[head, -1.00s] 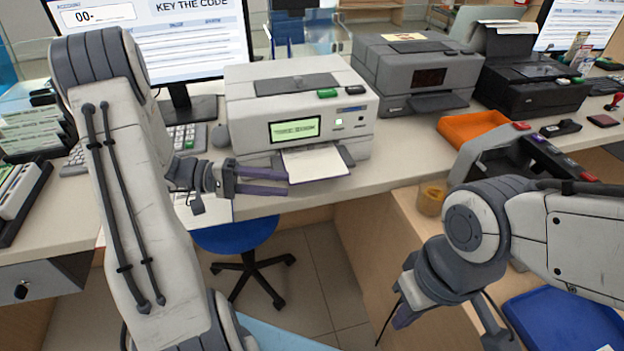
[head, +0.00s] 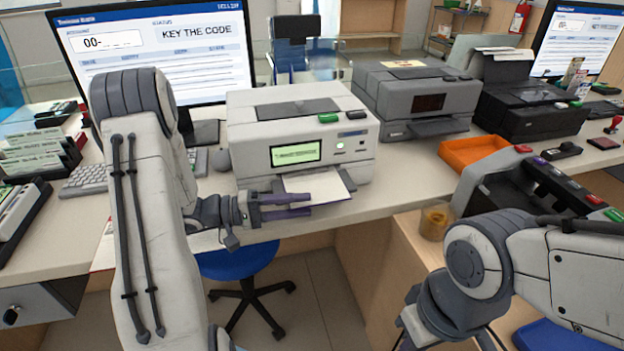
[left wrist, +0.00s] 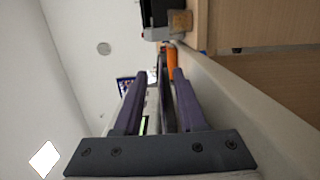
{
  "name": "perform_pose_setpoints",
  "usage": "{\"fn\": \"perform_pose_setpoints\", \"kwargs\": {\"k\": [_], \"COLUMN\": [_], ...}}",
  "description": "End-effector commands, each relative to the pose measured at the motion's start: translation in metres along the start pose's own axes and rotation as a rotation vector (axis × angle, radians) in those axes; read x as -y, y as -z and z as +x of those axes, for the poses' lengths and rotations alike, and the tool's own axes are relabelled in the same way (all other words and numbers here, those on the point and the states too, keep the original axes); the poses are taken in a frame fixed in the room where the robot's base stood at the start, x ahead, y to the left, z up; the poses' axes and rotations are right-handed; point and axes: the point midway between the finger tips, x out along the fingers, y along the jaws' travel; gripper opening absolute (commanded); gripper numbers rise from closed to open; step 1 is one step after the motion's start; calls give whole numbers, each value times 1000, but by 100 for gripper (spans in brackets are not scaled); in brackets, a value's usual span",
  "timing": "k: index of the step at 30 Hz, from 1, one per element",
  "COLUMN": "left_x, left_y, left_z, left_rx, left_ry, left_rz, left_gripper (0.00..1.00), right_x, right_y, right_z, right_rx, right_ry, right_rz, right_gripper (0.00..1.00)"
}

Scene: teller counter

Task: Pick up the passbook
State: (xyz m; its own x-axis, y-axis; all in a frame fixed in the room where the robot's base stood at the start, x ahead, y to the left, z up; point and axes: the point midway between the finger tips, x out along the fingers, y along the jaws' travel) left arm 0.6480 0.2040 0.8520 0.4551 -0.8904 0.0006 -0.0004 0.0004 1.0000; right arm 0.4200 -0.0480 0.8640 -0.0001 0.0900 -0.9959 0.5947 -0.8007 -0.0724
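The passbook (head: 322,185) is a white open booklet with a dark edge, sticking out of the front slot of the passbook printer (head: 300,133). Its inner part is hidden in the printer. My left gripper (head: 309,204) is at the booklet's front left edge, its purple fingers pointing right. In the left wrist view the fingers (left wrist: 157,75) stand apart, with a thin dark strip between them that may be the booklet edge-on. I cannot tell whether they touch it. My right gripper (head: 440,340) is low at the bottom edge, its fingertips cut off.
A grey printer (head: 415,98) and an orange tray (head: 470,153) stand to the right. A monitor (head: 155,55) and keyboard (head: 90,175) are behind my left arm. A blue stool (head: 238,262) is below the counter edge.

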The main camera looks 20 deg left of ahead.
Motion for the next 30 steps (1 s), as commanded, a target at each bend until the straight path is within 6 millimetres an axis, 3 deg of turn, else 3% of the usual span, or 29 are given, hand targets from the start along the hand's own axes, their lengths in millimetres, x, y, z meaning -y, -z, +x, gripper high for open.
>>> {"fn": "perform_pose_setpoints", "kwargs": {"k": [4,11,12,15,30], "left_x": [0,1,1,1,-4], "left_y": [0,0,0,0,1], "left_z": [16,18,18,18,18], "left_rx": [1,-1,-1,-1,-1], "left_ry": [1,1,1,1,1], "left_rz": [0,0,0,0,1], "left_gripper": [40,40,36,0,0], "right_x": [0,0,0,0,0], "right_y": [0,0,0,0,0], "right_z": [-1,-1,-1,-1,-1], "right_rx": [0,0,0,0,0], "right_ry": [0,0,0,0,0], "right_rz": [0,0,0,0,0], "right_gripper": [0,0,0,0,0]}}
